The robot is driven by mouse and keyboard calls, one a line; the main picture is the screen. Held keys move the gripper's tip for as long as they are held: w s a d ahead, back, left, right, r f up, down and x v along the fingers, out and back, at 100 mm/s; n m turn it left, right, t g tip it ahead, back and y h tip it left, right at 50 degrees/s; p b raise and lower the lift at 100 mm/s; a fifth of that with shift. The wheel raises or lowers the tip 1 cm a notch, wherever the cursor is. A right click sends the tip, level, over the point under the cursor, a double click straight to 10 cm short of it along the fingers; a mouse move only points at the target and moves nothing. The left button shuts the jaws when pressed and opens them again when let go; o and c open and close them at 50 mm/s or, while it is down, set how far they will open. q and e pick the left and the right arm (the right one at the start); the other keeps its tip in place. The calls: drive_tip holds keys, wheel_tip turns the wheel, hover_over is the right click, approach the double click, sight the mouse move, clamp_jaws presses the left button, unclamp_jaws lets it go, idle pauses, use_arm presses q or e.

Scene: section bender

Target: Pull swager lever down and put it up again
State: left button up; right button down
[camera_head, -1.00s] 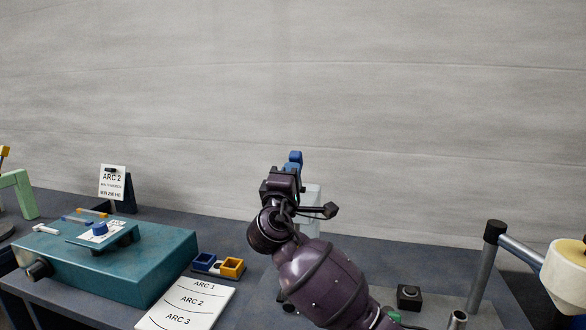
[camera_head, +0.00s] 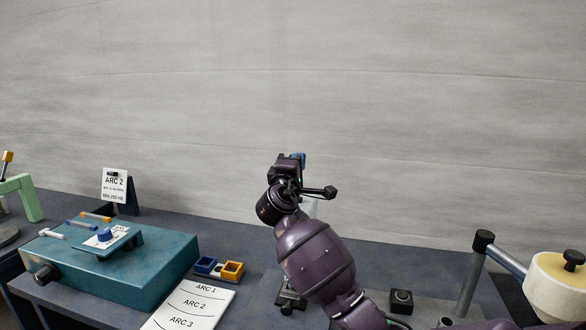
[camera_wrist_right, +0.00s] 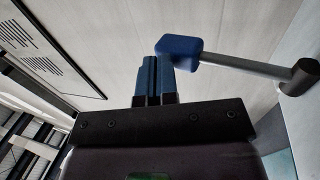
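In the right wrist view, the swager lever shows as a grey rod (camera_wrist_right: 245,67) with a blue end knob (camera_wrist_right: 179,47) at its left end and a dark joint at its right end. My right gripper (camera_wrist_right: 157,62) has its two blue fingers close together, with no object visible between them. The fingertips are right at the knob; I cannot tell if they touch it. In the head view my right gripper (camera_head: 290,163) is raised near the middle, with a bit of blue (camera_head: 299,158) behind it. The gripper and arm hide most of the machine behind. My left gripper is not in view.
A teal machine (camera_head: 130,265) stands on the bench at the left. Small blue and yellow bins (camera_head: 218,268) and an arc sheet (camera_head: 190,305) lie beside it. A dark button box (camera_head: 401,300) and a post with a cream drum (camera_head: 555,288) stand at the right.

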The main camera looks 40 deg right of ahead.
drive_tip(key=shift+w+d+b, duration=0.3)
drive_tip(key=shift+w+d, duration=0.75)
drive_tip(key=shift+d, duration=0.2)
drive_tip(key=shift+d+r, duration=0.1)
